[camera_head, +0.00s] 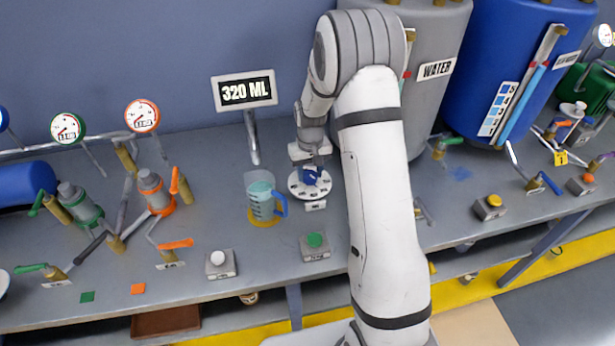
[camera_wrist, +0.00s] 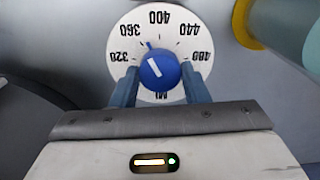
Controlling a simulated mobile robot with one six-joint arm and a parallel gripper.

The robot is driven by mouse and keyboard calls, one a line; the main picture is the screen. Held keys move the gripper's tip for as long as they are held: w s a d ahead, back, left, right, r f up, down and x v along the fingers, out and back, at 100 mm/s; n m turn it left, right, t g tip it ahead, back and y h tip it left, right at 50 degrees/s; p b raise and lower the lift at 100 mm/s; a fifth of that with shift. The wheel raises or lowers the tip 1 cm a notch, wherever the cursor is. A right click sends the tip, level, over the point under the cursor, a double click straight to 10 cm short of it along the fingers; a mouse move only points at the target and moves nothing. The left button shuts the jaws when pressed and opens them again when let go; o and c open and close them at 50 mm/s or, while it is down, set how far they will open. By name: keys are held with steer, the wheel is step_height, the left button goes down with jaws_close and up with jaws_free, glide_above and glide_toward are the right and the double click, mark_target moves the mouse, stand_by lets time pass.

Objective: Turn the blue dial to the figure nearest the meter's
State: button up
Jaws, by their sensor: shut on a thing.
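The blue dial (camera_wrist: 160,72) sits at the middle of a white round plate (camera_wrist: 122,38) marked 320, 360, 400, 440 and 480. Its white pointer line is between 360 and 400, a little nearer 360. My gripper (camera_wrist: 161,84) is shut on the dial, with one finger on each side of it. In the head view, the blue dial (camera_head: 313,174) and its plate (camera_head: 297,186) are on the bench below my wrist, partly covered by it. The meter (camera_head: 245,91) is a sign on a post that reads 320 ML.
A clear jug (camera_head: 260,195) with bluish liquid and a blue handle stands just left of the dial. A green button box (camera_head: 315,246) is in front. The grey WATER tank (camera_head: 435,30) stands behind on the right. Orange and green valves (camera_head: 176,244) are at the left.

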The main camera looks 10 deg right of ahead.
mark_target(310, 174)
steer(key=n+b, duration=0.1)
steer(key=n, duration=0.1)
steer(key=n+b, duration=0.2)
steer(key=n, duration=0.1)
steer(key=shift+w+r+n, duration=0.1)
steer(key=shift+w+n, duration=0.1)
steer(key=shift+n, duration=0.1)
steer(key=shift+r+n+b, duration=0.1)
steer(key=shift+n+b, duration=0.75)
steer(key=shift+n, duration=1.45)
steer(key=o, duration=1)
steer(key=shift+s, duration=0.15)
steer(key=shift+r+b, duration=0.35)
steer(key=shift+r, duration=3.4)
